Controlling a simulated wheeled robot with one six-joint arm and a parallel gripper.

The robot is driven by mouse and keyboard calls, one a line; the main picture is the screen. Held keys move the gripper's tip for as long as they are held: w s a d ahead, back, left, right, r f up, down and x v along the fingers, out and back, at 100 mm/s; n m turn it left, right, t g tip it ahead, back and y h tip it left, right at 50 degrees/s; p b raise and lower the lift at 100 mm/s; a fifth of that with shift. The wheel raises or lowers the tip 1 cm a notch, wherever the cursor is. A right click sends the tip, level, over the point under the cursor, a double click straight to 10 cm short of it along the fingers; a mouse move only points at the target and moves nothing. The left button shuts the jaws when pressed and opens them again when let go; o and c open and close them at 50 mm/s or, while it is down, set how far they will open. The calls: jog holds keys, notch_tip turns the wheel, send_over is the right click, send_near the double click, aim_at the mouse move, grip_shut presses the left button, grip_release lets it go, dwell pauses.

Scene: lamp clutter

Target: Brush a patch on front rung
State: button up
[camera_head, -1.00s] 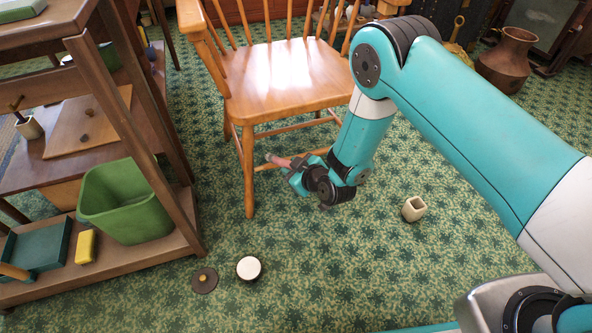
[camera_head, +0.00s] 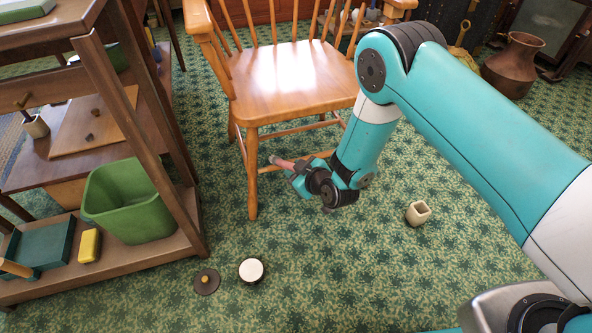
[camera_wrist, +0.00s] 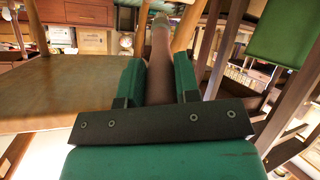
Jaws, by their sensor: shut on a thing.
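The wooden chair (camera_head: 295,80) stands in the upper middle of the head view. Its front rung (camera_head: 322,154) runs from the near left leg and passes partly behind my gripper. My gripper (camera_head: 297,173) is in front of this rung, shut on a brush (camera_head: 281,161) with a reddish-brown handle. The brush points left, toward the near left leg. In the wrist view the brush (camera_wrist: 160,65) lies between the green fingers and points away to a pale, blurred tip. I cannot tell whether the tip touches the chair.
A wooden shelf unit (camera_head: 150,130) with a green bin (camera_head: 125,200) and a yellow block (camera_head: 88,245) stands at left. A white-topped jar (camera_head: 251,270), a dark lid (camera_head: 206,282) and a cream cup (camera_head: 418,212) are on the carpet. A copper jug (camera_head: 514,65) stands at the back right.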

jog(key=shift+f+b, duration=0.4)
jog(key=shift+f, duration=0.2)
dwell(0.3)
jog(key=shift+d, duration=0.15)
jog(key=shift+w+d, duration=0.15)
jog(key=shift+d, duration=0.15)
jog(key=shift+a, duration=0.2)
dwell(0.4)
jog(key=shift+s+a, duration=0.3)
jog(key=shift+a, duration=0.35)
jog(key=shift+f, duration=0.1)
jog(key=shift+d, duration=0.15)
